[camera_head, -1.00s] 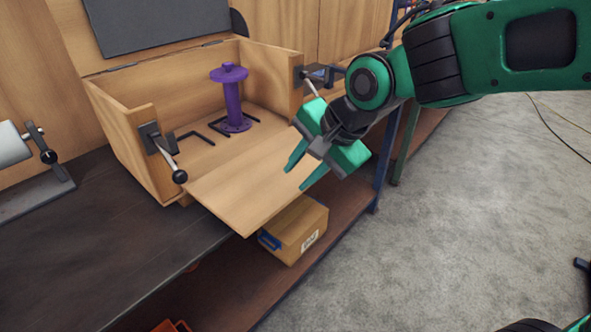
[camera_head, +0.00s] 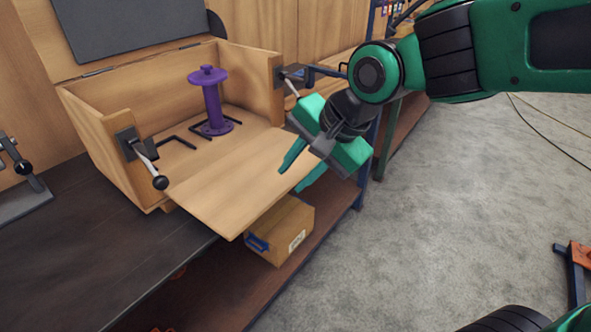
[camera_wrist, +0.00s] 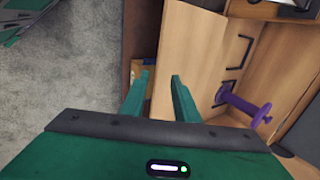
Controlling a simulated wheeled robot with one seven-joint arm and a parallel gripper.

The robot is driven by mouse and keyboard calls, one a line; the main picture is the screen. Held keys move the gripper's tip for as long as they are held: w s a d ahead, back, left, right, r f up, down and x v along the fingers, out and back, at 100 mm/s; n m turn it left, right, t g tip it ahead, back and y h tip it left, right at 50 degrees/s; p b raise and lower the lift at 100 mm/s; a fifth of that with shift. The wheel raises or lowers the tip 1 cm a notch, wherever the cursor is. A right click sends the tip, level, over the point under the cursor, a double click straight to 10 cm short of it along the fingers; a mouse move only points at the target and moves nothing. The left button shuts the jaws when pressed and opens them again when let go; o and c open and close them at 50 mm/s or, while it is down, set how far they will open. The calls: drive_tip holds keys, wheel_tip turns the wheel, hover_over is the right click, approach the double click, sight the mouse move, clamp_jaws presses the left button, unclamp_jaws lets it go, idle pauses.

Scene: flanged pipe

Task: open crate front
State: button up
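The wooden crate (camera_head: 97,133) stands on the dark bench with its lid raised at the back. Its front panel (camera_head: 240,185) is folded down and sticks out past the bench edge, roughly level. The panel also shows in the wrist view (camera_wrist: 187,55). A purple flanged pipe (camera_head: 211,103) stands upright inside the crate; it shows in the wrist view too (camera_wrist: 243,106). Latches with ball-ended levers sit at the left (camera_head: 143,158) and right (camera_head: 290,80) front corners. My gripper (camera_head: 292,182) is open and empty, near the panel's right edge. I cannot tell whether it touches the panel.
A cardboard box (camera_head: 281,230) with a blue handle sits on the shelf below the panel. Black angle brackets (camera_head: 178,141) lie on the crate floor. A metal fixture (camera_head: 22,180) stands on the bench at left. Grey floor (camera_head: 450,200) is open at right.

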drive_tip(key=shift+r, duration=0.1)
drive_tip(key=v, duration=1)
drive_tip(key=shift+r, duration=0.25)
drive_tip(key=shift+d, duration=0.1)
drive_tip(key=shift+c, duration=0.3)
